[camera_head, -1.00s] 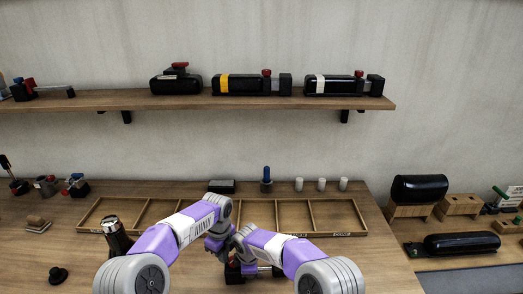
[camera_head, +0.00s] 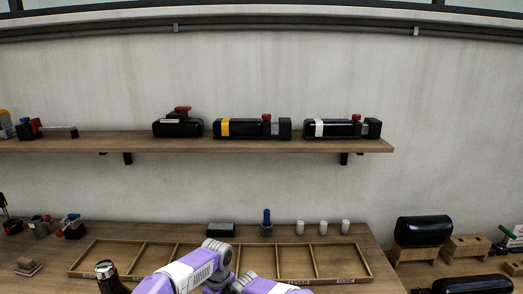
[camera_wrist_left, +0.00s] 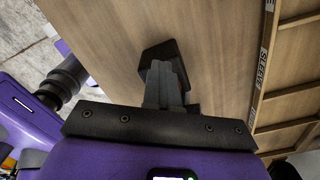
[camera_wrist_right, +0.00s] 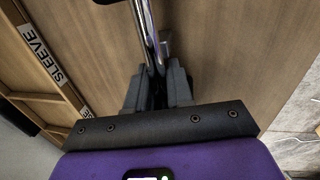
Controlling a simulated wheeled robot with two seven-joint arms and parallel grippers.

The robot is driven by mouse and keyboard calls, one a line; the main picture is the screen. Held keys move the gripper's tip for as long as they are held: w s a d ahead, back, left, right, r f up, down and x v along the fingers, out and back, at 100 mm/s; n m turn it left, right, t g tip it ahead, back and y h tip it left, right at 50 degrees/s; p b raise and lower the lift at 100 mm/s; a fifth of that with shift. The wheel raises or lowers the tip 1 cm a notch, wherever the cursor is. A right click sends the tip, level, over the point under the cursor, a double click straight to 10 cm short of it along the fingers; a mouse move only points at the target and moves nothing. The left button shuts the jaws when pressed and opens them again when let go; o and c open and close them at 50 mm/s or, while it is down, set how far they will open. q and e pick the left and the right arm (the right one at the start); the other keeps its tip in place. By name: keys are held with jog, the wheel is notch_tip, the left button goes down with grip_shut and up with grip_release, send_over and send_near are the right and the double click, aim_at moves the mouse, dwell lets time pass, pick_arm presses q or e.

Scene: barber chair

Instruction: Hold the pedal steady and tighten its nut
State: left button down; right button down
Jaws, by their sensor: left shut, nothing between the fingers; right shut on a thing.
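In the left wrist view my left gripper (camera_wrist_left: 165,82) is shut and empty, its fingertips in front of a black block (camera_wrist_left: 153,54) on the wooden bench. A small orange-red patch shows beside the fingers. In the right wrist view my right gripper (camera_wrist_right: 157,82) is shut on a shiny chrome bar (camera_wrist_right: 147,30), which runs up out of the picture. A small grey part shows just beyond its fingertips. I cannot tell which of these parts is the pedal, and no nut is clearly visible. The head view cuts off both grippers at its bottom edge.
A shallow wooden divided tray (camera_head: 130,243) lies on the bench behind my arms. A dark cylinder (camera_head: 107,272) stands left of my left arm. White cups (camera_head: 323,228) and a blue-handled tool (camera_head: 267,216) stand behind the tray. A shelf (camera_head: 75,145) holds black cylinders.

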pick_arm(q)
jog(key=shift+w+d, duration=0.1)
jog(key=shift+d, duration=0.15)
pick_arm(e)
jog(key=shift+a+r, duration=0.1)
jog(key=shift+a, duration=0.1)
pick_arm(q)
jog(key=shift+w+d, duration=0.25)
jog(key=shift+w, duration=0.25)
jog(key=shift+w+d, duration=0.3)
jog(key=shift+d, duration=0.05)
pick_arm(e)
jog(key=shift+a, duration=0.1)
pick_arm(q)
jog(key=shift+w+a, duration=0.25)
jog(key=shift+a, duration=0.05)
pick_arm(e)
jog(key=shift+d, duration=0.2)
pick_arm(q)
notch_tip(320, 180, up, 6)
jog(key=shift+a, duration=0.25)
